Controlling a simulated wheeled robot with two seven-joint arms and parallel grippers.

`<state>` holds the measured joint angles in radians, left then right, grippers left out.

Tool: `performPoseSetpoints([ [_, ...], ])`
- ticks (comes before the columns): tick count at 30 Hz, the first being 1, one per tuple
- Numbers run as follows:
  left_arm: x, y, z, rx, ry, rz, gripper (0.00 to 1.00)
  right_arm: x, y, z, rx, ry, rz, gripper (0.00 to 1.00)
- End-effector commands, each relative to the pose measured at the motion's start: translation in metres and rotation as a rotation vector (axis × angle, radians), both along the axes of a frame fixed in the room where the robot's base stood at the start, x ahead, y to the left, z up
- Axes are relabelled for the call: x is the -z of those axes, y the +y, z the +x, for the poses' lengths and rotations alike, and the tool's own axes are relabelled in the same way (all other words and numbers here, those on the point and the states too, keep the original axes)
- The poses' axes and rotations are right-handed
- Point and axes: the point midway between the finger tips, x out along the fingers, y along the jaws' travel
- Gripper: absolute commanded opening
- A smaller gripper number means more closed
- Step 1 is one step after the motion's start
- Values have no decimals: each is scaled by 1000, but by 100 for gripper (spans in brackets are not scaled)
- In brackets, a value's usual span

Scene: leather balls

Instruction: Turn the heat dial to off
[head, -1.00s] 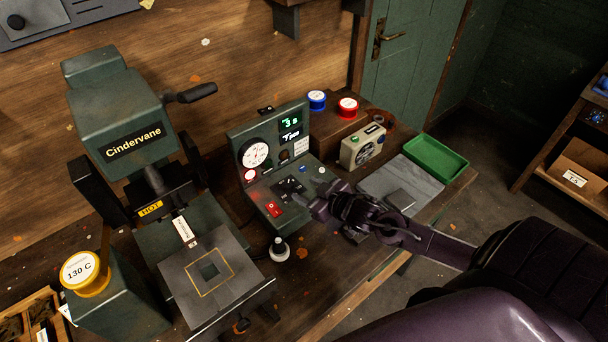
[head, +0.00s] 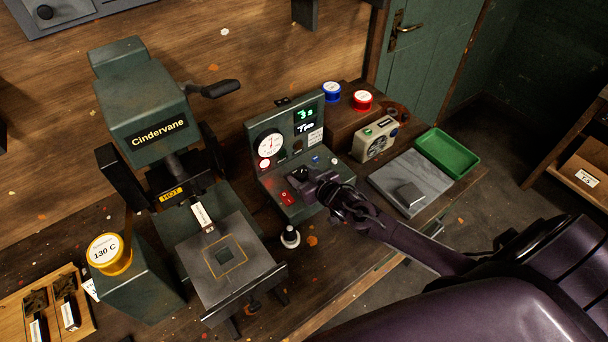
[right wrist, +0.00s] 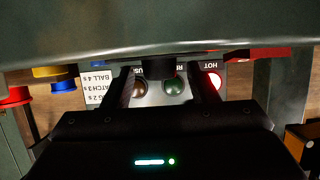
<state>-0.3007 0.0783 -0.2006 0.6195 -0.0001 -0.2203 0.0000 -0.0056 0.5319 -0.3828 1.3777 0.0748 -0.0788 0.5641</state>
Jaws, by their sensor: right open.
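The green control box (head: 262,180) stands in the middle of the bench in the head view. A black dial (head: 297,174) sits on its sloping lower panel, partly covered by my right gripper (head: 307,180). Its pointer setting is too small to read. My right gripper is open, with its fingertips right at the dial. In the right wrist view the two fingers (right wrist: 167,88) point at the panel, with a dark knob-like shape (right wrist: 158,66) between them; I cannot tell whether they touch it. A red HOT lamp (right wrist: 214,81) glows there. My left gripper is not in view.
The Cindervane press (head: 150,120) with a HOT tag stands left of the box. A red switch (head: 287,198) and a black-and-white knob (head: 290,237) are close to the gripper. A beige timer box (head: 375,140), a grey slab (head: 400,165) and a green tray (head: 455,150) lie to the right.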

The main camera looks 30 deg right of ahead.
Motion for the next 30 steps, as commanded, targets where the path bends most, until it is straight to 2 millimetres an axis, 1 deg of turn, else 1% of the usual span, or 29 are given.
performPoseSetpoints([
  [6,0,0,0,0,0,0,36,0,0,0,-1,0,0,53],
  [8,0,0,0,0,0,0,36,0,0,0,-1,0,0,46],
  [15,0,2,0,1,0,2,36,0,1,0,-1,0,0,15],
  [17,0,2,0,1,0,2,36,0,1,0,-1,0,0,9],
  [24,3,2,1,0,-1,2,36,1,-1,0,-26,0,0,9],
  [30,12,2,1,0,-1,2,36,2,-3,1,-119,-1,-2,9],
])
